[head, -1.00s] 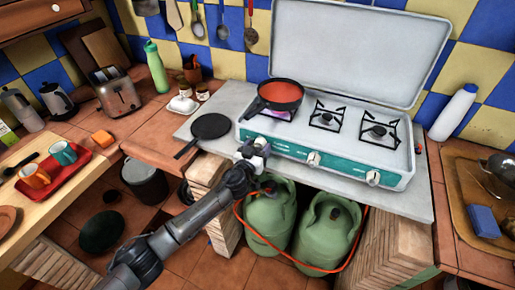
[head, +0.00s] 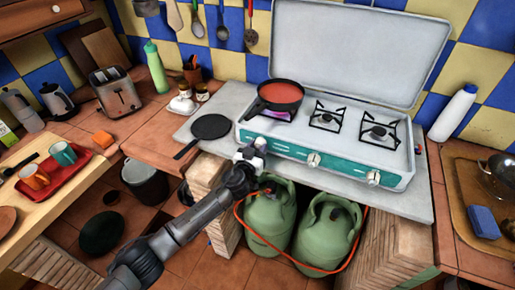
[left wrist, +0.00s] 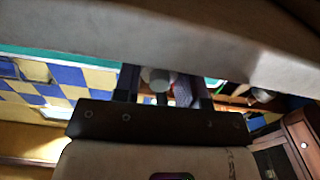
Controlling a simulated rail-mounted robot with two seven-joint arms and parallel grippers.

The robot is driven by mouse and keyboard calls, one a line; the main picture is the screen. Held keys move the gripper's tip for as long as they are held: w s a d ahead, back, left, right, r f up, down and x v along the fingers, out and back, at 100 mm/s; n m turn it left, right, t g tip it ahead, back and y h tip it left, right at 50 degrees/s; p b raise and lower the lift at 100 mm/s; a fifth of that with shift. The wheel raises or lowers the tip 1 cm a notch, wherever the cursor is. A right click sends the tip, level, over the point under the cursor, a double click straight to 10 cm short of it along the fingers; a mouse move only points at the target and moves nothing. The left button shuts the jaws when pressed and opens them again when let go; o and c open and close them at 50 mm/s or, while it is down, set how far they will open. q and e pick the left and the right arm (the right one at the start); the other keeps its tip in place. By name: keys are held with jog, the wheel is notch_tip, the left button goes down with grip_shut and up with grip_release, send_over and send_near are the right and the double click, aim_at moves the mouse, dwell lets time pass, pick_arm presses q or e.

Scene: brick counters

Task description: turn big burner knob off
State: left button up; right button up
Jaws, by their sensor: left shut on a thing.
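The white stove (head: 318,160) has a teal front panel with a row of white knobs. My left gripper (head: 252,153) is at the leftmost knob (head: 260,143), below the burner under the red-filled pan (head: 276,95). It is shut on that knob and hides part of it. A purple-pink flame glow (head: 277,114) shows under the pan. The middle knob (head: 313,160) and the right knob (head: 373,178) are clear of the gripper. In the left wrist view, the two dark fingers (left wrist: 163,88) sit either side of a pale round piece. My right gripper is not in view.
A black skillet (head: 210,127) lies on the counter left of the stove. The stove lid (head: 355,45) is up. The two right burners carry no pans.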

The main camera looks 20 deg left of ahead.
pick_arm(q)
jog(key=m, duration=0.3)
jog(key=shift+m, duration=0.4)
jog(key=m+p, duration=0.1)
jog(key=m, duration=0.3)
jog(key=shift+m, duration=0.3)
jog(key=m, duration=0.3)
jog(key=shift+m+p, duration=0.3)
jog(key=shift+p, duration=0.05)
jog(key=m, duration=0.4)
jog(key=shift+m+p, duration=0.3)
jog(key=shift+p, duration=0.1)
jog(key=m, duration=0.3)
jog(key=shift+r+m+p, duration=0.1)
jog(key=shift+m+p, duration=0.2)
jog(key=shift+p, duration=0.05)
jog(key=m, duration=0.3)
jog(key=shift+m+p, duration=0.35)
jog(key=shift+m, duration=0.05)
jog(key=m+p, duration=0.1)
jog(key=m, duration=0.3)
jog(key=shift+m+p, duration=0.45)
jog(key=shift+m, duration=1.15)
